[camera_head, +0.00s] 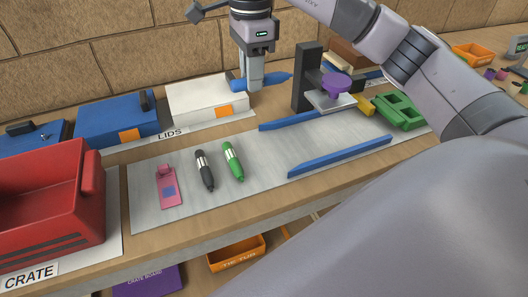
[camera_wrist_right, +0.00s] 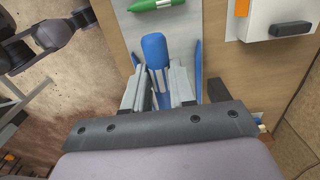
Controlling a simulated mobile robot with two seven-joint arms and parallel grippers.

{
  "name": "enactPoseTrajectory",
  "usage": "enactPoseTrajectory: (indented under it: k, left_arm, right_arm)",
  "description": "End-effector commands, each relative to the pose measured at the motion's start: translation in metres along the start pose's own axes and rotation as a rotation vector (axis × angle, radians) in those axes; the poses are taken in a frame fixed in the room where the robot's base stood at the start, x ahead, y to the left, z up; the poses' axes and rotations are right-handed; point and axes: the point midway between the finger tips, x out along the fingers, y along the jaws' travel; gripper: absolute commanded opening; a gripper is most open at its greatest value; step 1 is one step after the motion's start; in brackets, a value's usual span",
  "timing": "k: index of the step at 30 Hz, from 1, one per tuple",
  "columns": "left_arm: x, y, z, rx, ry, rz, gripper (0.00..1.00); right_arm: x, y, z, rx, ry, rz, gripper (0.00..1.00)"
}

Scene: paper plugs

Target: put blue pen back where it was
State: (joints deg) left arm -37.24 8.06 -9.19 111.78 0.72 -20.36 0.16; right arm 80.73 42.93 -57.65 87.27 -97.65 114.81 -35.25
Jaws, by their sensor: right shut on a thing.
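My right gripper (camera_head: 255,84) is shut on the blue pen (camera_head: 278,78), which lies roughly level across its fingers above the back edge of the grey mat (camera_head: 265,185). In the right wrist view the blue pen (camera_wrist_right: 155,48) sticks out between the fingers of the gripper (camera_wrist_right: 158,85). On the mat, a green pen (camera_head: 232,160) and a black pen (camera_head: 204,170) lie side by side, with bare mat to the right of the green one. My left gripper is not in view.
A pink tag (camera_head: 168,188) lies left of the pens. Blue rails (camera_head: 340,157) and a black stand (camera_head: 307,78) with a purple knob (camera_head: 336,83) are to the right. A white box (camera_head: 205,98) stands behind, a red crate (camera_head: 45,205) at left.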

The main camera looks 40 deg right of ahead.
Motion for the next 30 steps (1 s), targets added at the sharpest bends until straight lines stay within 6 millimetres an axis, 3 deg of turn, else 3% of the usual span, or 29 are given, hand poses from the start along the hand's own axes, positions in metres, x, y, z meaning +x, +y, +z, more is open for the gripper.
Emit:
enactPoseTrajectory:
  k: [5,16,24,30]
  left_arm:
    - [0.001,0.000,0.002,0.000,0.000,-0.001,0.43]
    - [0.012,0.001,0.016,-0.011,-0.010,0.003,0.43]
    - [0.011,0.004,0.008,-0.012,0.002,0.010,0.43]
    - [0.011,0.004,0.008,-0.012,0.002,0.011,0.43]
  right_arm:
    - [0.003,0.001,-0.005,-0.007,0.016,-0.006,0.00]
    - [0.078,0.001,-0.006,-0.007,0.015,-0.002,0.00]
    - [0.137,0.000,-0.008,-0.006,0.017,-0.005,0.00]
    - [0.154,-0.001,-0.009,-0.005,0.016,-0.008,0.00]
